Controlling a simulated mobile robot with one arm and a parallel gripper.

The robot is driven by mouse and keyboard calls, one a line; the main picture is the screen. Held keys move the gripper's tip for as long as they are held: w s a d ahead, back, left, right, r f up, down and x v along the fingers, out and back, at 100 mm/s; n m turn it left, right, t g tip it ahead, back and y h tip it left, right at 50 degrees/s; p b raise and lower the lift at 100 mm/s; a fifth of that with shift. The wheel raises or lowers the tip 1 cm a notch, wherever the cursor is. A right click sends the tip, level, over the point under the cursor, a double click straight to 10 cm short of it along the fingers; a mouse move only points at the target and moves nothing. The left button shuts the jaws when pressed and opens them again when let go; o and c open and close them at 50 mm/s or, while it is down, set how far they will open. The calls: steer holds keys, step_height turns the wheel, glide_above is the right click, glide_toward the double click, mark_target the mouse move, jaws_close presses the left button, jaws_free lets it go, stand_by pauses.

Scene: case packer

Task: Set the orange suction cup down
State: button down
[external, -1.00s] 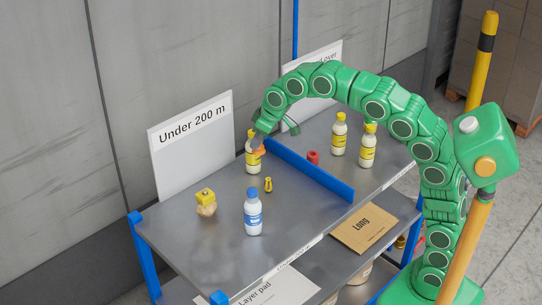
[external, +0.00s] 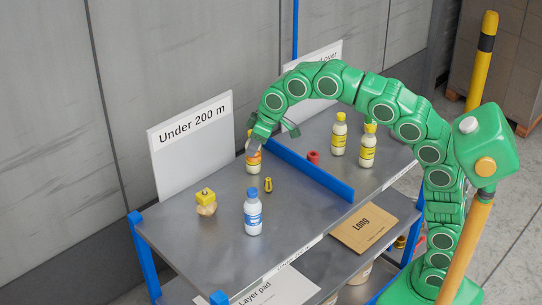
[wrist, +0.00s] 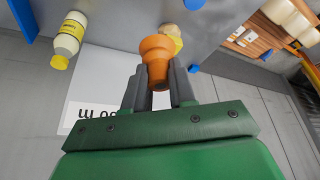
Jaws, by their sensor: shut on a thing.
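The orange suction cup (wrist: 156,60) is held between the two grey fingers of my gripper (wrist: 158,88) in the wrist view. It is a flared, stepped cup, with its body sticking out past the fingertips. In the external view my gripper (external: 254,142) is over the left part of the shelf, in front of a yellow-capped bottle (external: 253,169) that it partly hides. The cup is small and hard to make out there. I cannot tell its height above the grey shelf top (external: 205,240).
A blue divider (external: 308,170) runs right of my gripper. A white sign (external: 190,145) stands behind. A small yellow fitting (external: 268,185), a blue-capped bottle (external: 253,212) and a tan piece with yellow top (external: 206,203) stand in front. A red part (external: 313,157) lies beyond the divider.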

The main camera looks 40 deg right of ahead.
steer(key=s+a+n+g+y, duration=0.1)
steer(key=s+a+n, duration=0.4)
steer(key=s+a, duration=0.95)
step_height(320, 180, down, 11)
steer(key=s+d, duration=0.2)
steer(key=shift+g, duration=0.3)
steer(key=w+a+f, duration=0.8)
steer(key=w+a, duration=0.1)
steer(key=shift+w+f, duration=0.2)
steer(key=shift+f, duration=0.1)
steer(key=shift+w+a+f, duration=0.4)
steer(key=shift+f, duration=0.2)
steer(key=shift+w+a+f, duration=0.15)
steer(key=shift+f, duration=1.55)
steer(key=shift+f, duration=0.1)
